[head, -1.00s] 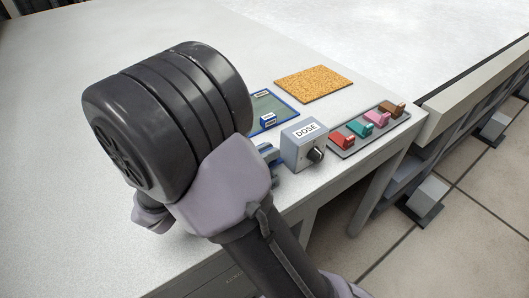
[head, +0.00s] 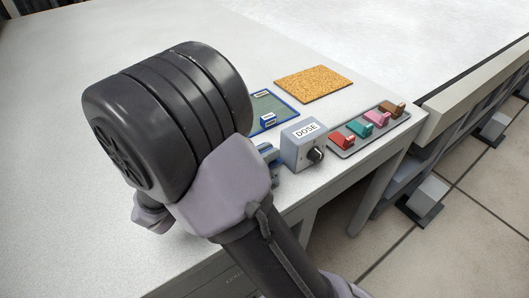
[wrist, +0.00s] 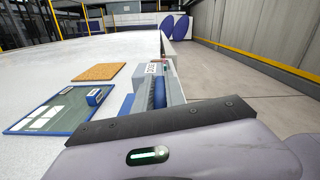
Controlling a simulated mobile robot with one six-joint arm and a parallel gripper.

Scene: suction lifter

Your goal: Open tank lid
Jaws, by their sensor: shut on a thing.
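No tank or lid can be made out for certain in either view; my arm covers part of the bench (head: 60,90). My gripper (wrist: 143,100) reaches forward low at the bench's edge in the wrist view, with blue ribbed parts ahead of its dark front plate. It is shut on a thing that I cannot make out. In the head view only a small blue-grey part (head: 268,154) shows past my wrist, just left of the grey DOSE box (head: 298,150). This box also shows ahead in the wrist view (wrist: 156,68).
A blue-rimmed tray (head: 285,103) with a small blue block (head: 268,120) lies behind the gripper. A cork mat (head: 314,83) lies beyond it. A strip of coloured switches (head: 368,130) is right of the box. A conveyor rail (head: 480,80) runs past the bench's right end.

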